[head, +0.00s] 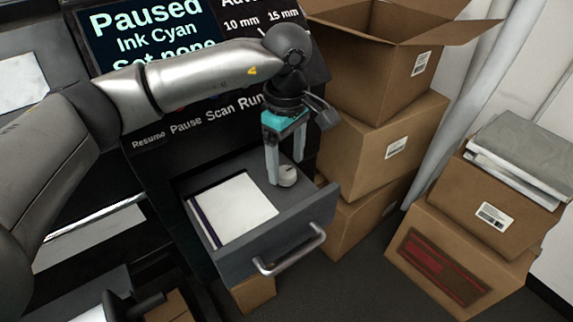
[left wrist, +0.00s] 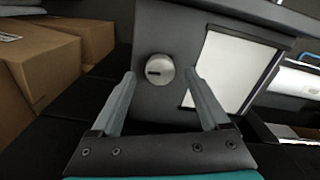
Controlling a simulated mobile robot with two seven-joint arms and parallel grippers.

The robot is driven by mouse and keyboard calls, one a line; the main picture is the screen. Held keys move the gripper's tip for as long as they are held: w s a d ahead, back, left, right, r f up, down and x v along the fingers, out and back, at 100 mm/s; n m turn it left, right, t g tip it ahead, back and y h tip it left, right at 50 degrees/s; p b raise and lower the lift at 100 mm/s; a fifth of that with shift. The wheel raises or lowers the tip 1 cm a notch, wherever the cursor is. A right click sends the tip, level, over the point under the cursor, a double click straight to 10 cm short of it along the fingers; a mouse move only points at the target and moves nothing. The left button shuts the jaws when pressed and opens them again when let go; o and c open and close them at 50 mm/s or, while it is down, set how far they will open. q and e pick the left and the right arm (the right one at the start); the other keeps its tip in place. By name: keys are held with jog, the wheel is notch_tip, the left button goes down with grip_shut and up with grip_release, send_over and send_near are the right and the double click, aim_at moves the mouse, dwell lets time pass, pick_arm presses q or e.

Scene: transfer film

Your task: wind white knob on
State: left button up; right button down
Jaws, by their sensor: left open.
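The white knob (head: 288,175) is a small round light-grey dial on the inner surface of an open drawer (head: 327,211). In the left wrist view the knob (left wrist: 159,69) shows face-on with a dark slot, centred just beyond my fingertips. My left gripper (head: 287,172) points down over the drawer with its teal body above. Its fingers are open, one to each side of the knob; the left wrist view shows the gripper (left wrist: 160,75) with nothing between the fingers near their bases. I cannot tell whether a finger touches the knob.
A white sheet pad (head: 236,208) with a dark edge lies in the drawer left of the knob. The machine's screen (head: 150,30) reads Paused, Ink Cyan. Stacked cardboard boxes (head: 385,145) stand close on the right. More boxes (head: 460,262) are farther right, with dark floor between.

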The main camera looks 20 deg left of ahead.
aim_at(287, 171)
pick_arm(q)
notch_tip(287, 171, up, 13)
jog(key=shift+r, duration=0.2)
dwell(0.3)
